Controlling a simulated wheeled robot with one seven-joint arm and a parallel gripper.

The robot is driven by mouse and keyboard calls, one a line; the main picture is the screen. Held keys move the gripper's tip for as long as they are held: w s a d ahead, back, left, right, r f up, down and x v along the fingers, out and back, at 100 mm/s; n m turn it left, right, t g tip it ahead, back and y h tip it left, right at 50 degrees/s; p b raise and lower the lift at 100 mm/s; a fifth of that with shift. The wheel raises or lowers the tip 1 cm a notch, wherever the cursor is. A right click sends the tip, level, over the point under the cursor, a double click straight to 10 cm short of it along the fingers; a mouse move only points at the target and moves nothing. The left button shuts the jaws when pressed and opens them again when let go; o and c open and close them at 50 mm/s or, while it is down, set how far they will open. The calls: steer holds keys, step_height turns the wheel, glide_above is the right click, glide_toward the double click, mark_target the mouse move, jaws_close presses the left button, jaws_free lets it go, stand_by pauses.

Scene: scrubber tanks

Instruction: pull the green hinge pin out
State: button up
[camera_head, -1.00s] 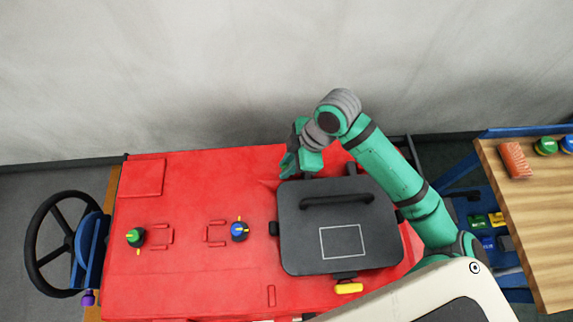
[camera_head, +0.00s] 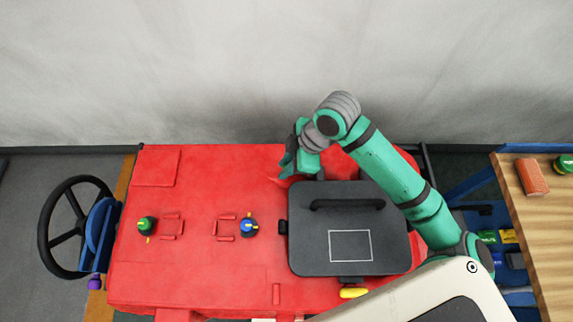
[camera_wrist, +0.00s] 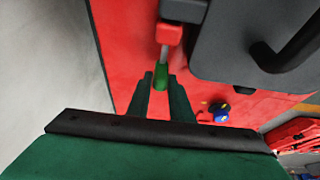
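The green hinge pin (camera_wrist: 161,76) shows in the wrist view, its green end pointing back toward my gripper (camera_wrist: 160,87) from a red hinge block (camera_wrist: 168,34) beside the dark tank lid. My gripper's two dark green fingers stand apart, with the pin's green end between or just beyond their tips. I cannot tell whether either finger touches it. In the head view, my gripper (camera_head: 289,166) is at the far edge of the red machine top, by the lid's back left corner. The pin is not discernible there.
The dark lid (camera_head: 310,252) with its raised handle is close to my gripper. A green knob (camera_head: 147,224) and a blue knob (camera_head: 249,228) stand on the red top (camera_head: 190,270). A yellow latch (camera_head: 354,293) is at the lid's front. A wooden table (camera_head: 540,235) is at right.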

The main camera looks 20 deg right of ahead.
stand_by(0.3)
steer(key=shift+r, duration=0.25)
steer(key=v, duration=1)
steer(key=shift+r, duration=0.1)
